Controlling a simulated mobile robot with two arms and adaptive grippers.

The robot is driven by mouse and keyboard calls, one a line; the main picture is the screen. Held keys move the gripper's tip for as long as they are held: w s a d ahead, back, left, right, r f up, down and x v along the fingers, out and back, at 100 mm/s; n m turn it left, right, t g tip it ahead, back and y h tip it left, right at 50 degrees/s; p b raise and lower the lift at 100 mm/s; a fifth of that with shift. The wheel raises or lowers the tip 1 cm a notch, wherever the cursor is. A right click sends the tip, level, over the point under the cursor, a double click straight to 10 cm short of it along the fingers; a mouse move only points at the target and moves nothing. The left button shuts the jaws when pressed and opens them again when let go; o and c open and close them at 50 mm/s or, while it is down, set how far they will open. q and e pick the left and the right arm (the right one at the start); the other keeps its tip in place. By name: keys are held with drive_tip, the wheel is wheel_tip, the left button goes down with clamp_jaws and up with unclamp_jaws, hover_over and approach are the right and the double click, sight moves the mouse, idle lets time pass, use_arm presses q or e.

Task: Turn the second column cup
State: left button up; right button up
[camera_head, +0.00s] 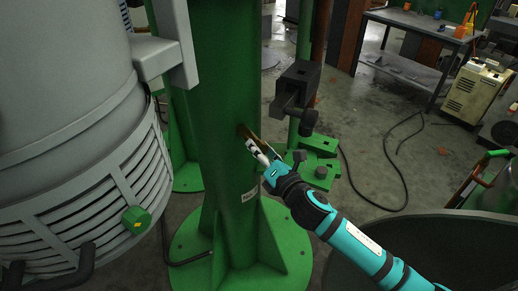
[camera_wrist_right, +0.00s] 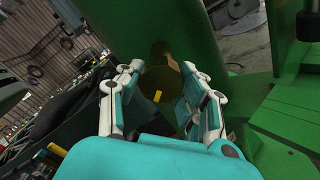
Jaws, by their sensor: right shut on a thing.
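A brownish, brass-coloured cup (camera_head: 243,131) sticks out of the side of the tall green column (camera_head: 228,75). In the right wrist view the cup (camera_wrist_right: 160,82) is round, with a small yellow mark near its lower edge, and sits against the green column surface. My right gripper (camera_head: 258,147) reaches up to it from the lower right. In the right wrist view its two fingers (camera_wrist_right: 161,68) lie on the left and right sides of the cup, shut on it. The fingers partly cover the cup in the head view. My left gripper is not in view.
A large grey ribbed housing (camera_head: 75,190) fills the left side. A dark vise-like block (camera_head: 297,84) on a green stand is just right of the column. A round grey vat (camera_head: 440,235) lies under my right arm. A black cable (camera_head: 375,195) runs over the floor.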

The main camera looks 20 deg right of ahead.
drive_tip(key=m+p, duration=0.2)
drive_tip(key=m, duration=0.5)
drive_tip(key=shift+r, duration=0.15)
drive_tip(key=m+p, duration=0.2)
drive_tip(key=m, duration=0.4)
drive_tip(key=m+p, duration=0.3)
drive_tip(key=m, duration=0.3)
drive_tip(key=shift+d+r+m, duration=0.1)
drive_tip(key=shift+r+m, duration=0.05)
drive_tip(key=shift+m, duration=0.25)
drive_tip(key=m+p, duration=0.1)
drive_tip(key=m, duration=0.2)
drive_tip(key=shift+m+p, duration=0.55)
drive_tip(key=shift+m, duration=0.75)
drive_tip(key=o, duration=1.2)
